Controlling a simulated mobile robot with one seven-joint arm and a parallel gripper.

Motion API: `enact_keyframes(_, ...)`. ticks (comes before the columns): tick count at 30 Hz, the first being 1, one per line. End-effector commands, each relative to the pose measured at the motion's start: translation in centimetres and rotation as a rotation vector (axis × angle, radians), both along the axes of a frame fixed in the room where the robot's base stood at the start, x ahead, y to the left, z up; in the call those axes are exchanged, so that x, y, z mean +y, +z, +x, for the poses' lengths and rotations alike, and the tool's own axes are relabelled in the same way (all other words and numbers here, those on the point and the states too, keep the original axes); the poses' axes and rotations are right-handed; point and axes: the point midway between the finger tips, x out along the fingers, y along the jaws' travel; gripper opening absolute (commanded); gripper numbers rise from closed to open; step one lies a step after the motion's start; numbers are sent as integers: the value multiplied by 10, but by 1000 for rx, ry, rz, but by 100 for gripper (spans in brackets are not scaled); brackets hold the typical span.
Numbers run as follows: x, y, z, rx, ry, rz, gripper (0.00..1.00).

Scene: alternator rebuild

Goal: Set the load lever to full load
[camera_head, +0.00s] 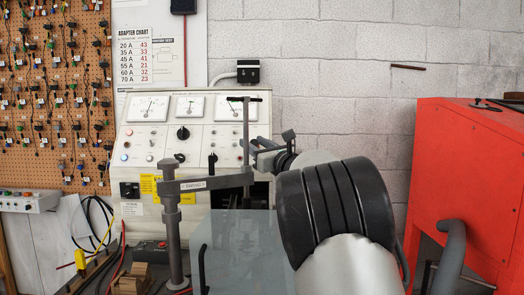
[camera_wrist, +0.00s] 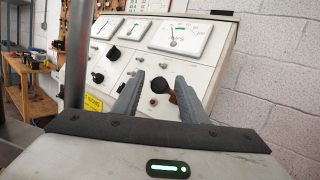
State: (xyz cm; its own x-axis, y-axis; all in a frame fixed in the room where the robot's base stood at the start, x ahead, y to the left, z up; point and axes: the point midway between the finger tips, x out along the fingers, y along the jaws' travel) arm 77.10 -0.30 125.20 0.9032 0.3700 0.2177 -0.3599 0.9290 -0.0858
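The test bench panel (camera_head: 165,137) has dials on top and knobs and switches below. My gripper (camera_head: 255,148) is in front of the panel's right part, its fingers pointing at it. In the wrist view my gripper (camera_wrist: 160,80) is open, with the fingers apart and nothing between the tips. Beyond the fingers, close to the right one, a dark brownish handle (camera_wrist: 172,96) shows, partly hidden; I cannot tell whether it touches the finger. A black upright lever (camera_head: 212,160) shows left of my gripper in the head view. No label marks which control is the load lever.
A grey post (camera_head: 171,230) with a horizontal arm (camera_head: 215,182) stands before the panel, below and left of my gripper. A T-handled rod (camera_head: 246,125) rises close to my gripper. A red cabinet (camera_head: 465,180) stands at right. A red button (camera_wrist: 153,101) is on the panel.

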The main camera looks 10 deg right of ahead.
Motion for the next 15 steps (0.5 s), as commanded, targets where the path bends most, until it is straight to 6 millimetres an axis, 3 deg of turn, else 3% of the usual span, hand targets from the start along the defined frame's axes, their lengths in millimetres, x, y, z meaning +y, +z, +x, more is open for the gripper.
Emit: enact_keyframes(15, -36, -23, -88, 3, 0, 1, 39)
